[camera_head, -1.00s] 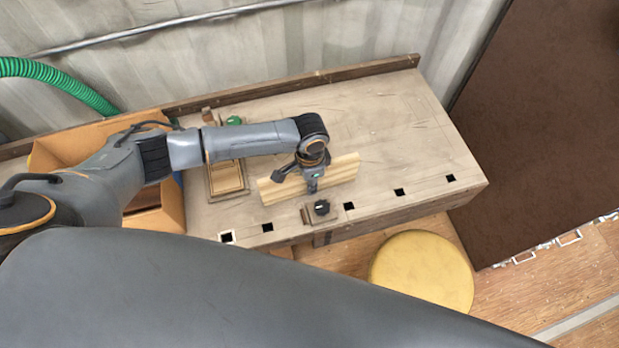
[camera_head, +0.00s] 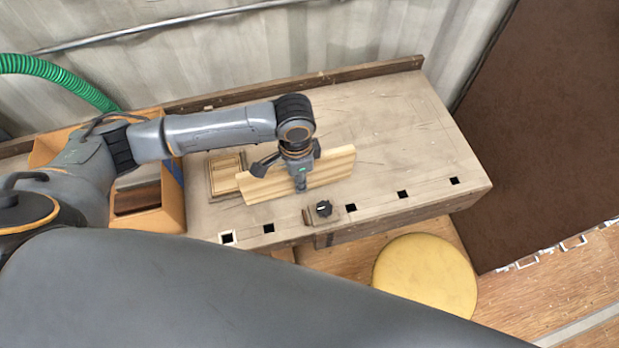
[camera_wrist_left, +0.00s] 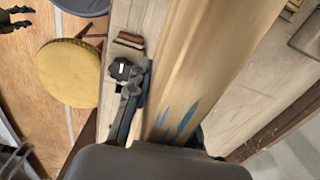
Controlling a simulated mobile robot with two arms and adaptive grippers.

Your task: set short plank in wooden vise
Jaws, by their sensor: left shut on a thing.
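The short plank (camera_head: 335,169) is a pale wooden board with visible grain, held on edge above the workbench in the head view. My left gripper (camera_head: 302,185) is shut on the plank near its middle. In the left wrist view the plank (camera_wrist_left: 215,60) runs up from the gripper (camera_wrist_left: 150,125) and shows blue marks on its face. The wooden vise (camera_head: 309,215) is at the bench's front edge, just in front of the plank, with a black knob (camera_head: 324,208). The plank is apart from the vise. My right gripper is not in view.
The workbench (camera_head: 400,130) has several square holes along its front edge and free room at right. A wooden tray (camera_head: 225,174) lies behind the plank's left end. An orange bin (camera_head: 172,200) stands left, and a round yellow stool (camera_head: 425,275) stands in front.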

